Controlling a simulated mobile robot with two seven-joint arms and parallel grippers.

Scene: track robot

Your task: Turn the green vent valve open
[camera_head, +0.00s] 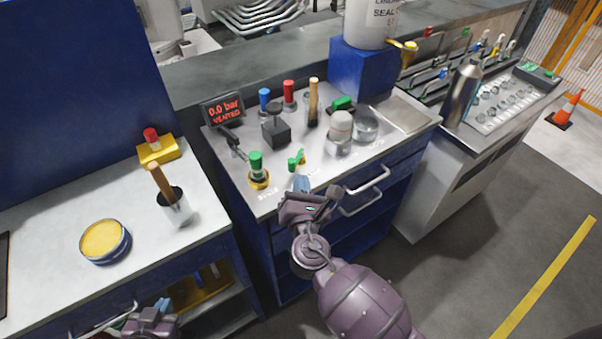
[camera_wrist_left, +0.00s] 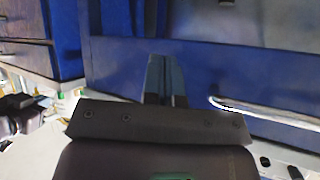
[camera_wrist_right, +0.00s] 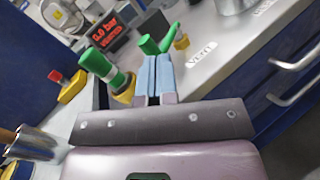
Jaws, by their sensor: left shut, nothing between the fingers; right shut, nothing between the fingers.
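The green vent valve (camera_head: 297,161) stands near the front edge of the steel bench top, beside a VENT label (camera_wrist_right: 202,54). In the right wrist view its green handle (camera_wrist_right: 150,45) lies slanted, with a brass part to its right. My right gripper (camera_head: 302,184) is shut and empty, its blue fingertips (camera_wrist_right: 158,58) just in front of the valve; I cannot tell whether they touch it. My left gripper (camera_head: 161,304) is shut and empty, low at the left bench front. Its fingers (camera_wrist_left: 164,70) face a blue drawer front (camera_wrist_left: 230,70).
A green-capped knob on a brass base (camera_head: 258,170) stands left of the valve. A display (camera_head: 222,110) reads 0.0 bar VENTED. Behind are a black block (camera_head: 276,132), several coloured handles and a metal cylinder (camera_head: 340,130). A drawer handle (camera_head: 367,182) sticks out below the edge.

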